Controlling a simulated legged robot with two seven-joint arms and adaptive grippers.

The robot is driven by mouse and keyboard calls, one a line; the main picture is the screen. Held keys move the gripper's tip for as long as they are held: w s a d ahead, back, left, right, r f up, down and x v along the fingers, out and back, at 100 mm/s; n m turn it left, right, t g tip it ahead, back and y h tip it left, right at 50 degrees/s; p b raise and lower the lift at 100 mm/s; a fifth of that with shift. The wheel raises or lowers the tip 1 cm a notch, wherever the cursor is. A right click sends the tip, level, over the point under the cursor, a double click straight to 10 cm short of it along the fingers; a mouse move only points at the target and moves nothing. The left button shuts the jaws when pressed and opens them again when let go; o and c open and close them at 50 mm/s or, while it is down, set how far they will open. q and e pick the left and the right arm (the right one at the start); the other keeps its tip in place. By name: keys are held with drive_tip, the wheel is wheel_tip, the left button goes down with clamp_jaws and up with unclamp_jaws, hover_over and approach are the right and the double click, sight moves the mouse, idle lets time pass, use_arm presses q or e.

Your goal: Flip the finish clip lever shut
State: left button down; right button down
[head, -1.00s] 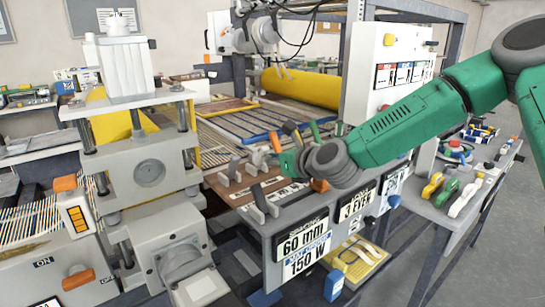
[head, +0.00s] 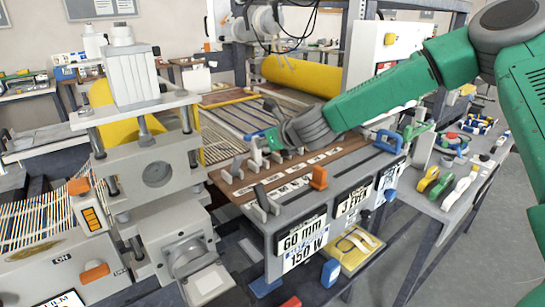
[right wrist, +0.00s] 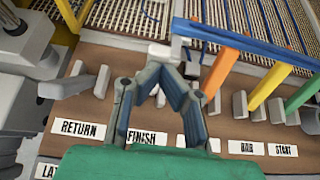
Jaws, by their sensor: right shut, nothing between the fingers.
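The FINISH label (right wrist: 147,138) lies on the brown clip strip (right wrist: 250,135) in the right wrist view. My right gripper (right wrist: 163,66) is shut and empty, directly over the clip position behind this label. A white clip part (right wrist: 160,50) shows just past the fingertips; I cannot tell whether they touch it. The fingers hide most of the finish clip, so its lever's position is unclear. In the head view my right gripper (head: 268,138) is low over the back edge of the strip (head: 285,178), beside a white upright lever (head: 256,150). My left gripper is not in view.
Orange (right wrist: 219,72), yellow (right wrist: 265,86) and green (right wrist: 304,92) levers stand to the right of the gripper in the wrist view. Grey clips (right wrist: 102,80) stand to its left. A grey press (head: 155,175) stands left of the strip in the head view.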

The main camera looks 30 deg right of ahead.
sight(257, 136)
drive_tip(key=shift+w+a+r+b, duration=0.1)
drive_tip(key=shift+w+a+b, duration=0.15)
drive_tip(key=shift+w, duration=0.4)
drive_tip(key=shift+w+a+b, duration=0.1)
drive_tip(key=shift+w+b, duration=0.2)
drive_tip(key=shift+w, duration=0.75)
drive_tip(key=shift+d, duration=0.1)
